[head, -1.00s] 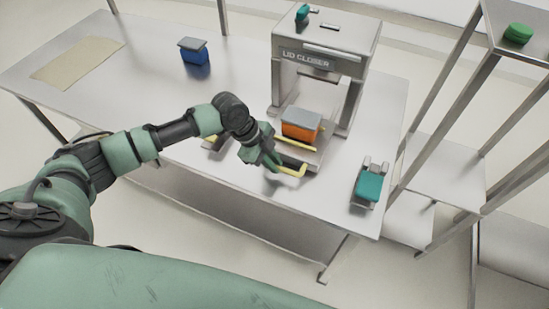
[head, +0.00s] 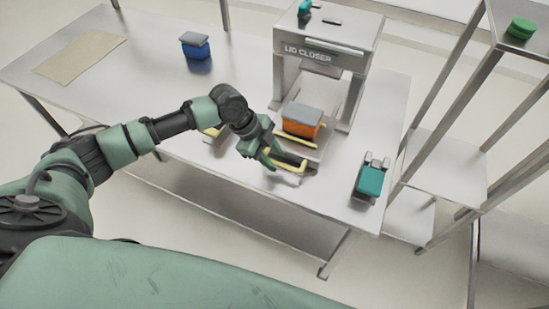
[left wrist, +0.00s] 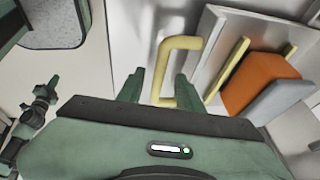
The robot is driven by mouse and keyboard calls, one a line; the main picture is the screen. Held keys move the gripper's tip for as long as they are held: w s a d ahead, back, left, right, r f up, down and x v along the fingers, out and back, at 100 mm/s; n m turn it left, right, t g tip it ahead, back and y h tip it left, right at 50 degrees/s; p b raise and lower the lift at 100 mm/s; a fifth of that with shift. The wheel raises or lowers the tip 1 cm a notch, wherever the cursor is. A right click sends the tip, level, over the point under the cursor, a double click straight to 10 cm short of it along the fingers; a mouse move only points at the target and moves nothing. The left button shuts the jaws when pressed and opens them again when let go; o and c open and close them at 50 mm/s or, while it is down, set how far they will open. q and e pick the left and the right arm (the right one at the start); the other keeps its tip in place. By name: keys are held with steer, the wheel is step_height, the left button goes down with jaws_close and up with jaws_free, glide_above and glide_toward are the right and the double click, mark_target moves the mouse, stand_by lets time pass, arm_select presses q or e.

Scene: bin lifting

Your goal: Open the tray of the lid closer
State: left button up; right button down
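The lid closer (head: 312,52) is a grey metal frame standing on the table. Its metal tray (head: 313,151) extends out at the front, towards me. An orange bin (head: 300,129) with a grey lid (head: 303,113) sits on the tray, and also shows in the left wrist view (left wrist: 258,82). A yellow handle (left wrist: 182,43) is at the tray's front. My left gripper (head: 276,164) is at this handle. In the left wrist view its fingers (left wrist: 158,88) are apart, with the handle's end between them and a gap on the left.
A blue bin with a grey lid (head: 196,50) stands at the table's back left, near a tan mat (head: 80,56). A teal box (head: 370,181) sits right of the tray. A metal shelf rack (head: 446,172) stands at the right.

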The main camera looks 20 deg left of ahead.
arm_select(q)
steer(key=b+v, duration=0.1)
steer(key=v, duration=0.6)
steer(key=shift+f, duration=0.15)
